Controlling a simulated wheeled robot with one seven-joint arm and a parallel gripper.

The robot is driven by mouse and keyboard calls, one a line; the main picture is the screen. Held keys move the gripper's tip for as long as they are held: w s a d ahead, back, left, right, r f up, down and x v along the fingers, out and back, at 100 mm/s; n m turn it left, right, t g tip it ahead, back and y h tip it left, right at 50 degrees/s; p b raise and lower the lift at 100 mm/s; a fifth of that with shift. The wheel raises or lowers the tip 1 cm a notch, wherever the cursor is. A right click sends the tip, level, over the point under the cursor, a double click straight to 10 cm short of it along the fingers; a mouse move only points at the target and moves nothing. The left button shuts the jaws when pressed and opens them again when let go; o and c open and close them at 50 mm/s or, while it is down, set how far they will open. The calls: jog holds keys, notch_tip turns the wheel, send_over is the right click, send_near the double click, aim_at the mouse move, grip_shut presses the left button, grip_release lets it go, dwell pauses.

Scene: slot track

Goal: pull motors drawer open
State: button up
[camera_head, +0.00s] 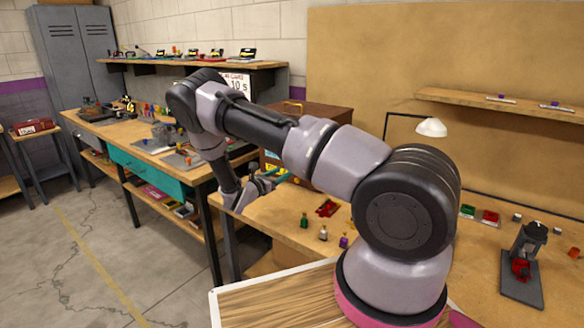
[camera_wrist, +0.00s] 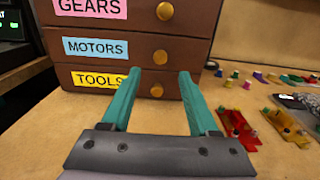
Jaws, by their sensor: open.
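The small brown wooden cabinet shows in the wrist view with three stacked drawers labelled GEARS, MOTORS and TOOLS. The motors drawer (camera_wrist: 120,48) is the middle one, with a blue label and a round brass knob (camera_wrist: 160,57); it looks shut, flush with the others. My gripper (camera_wrist: 158,78) has teal fingers spread apart with nothing between them. Its fingertips point at the cabinet front, just below the motors knob and on either side of the tools knob (camera_wrist: 157,90). In the head view the cabinet (camera_head: 312,112) stands partly behind my arm, and my gripper (camera_head: 268,178) is low in front of it.
Red and yellow car parts (camera_wrist: 240,130) and small coloured pieces lie on the bench right of the cabinet. In the head view, small bottles (camera_head: 323,233) stand on the bench near my arm. A lamp (camera_head: 432,127) stands farther right. A dark screen (camera_wrist: 14,25) is left of the cabinet.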

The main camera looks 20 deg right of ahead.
jog(key=x, duration=0.8)
jog(key=shift+c, duration=0.3)
grip_shut()
jog(key=shift+a, duration=0.1)
dwell(0.9)
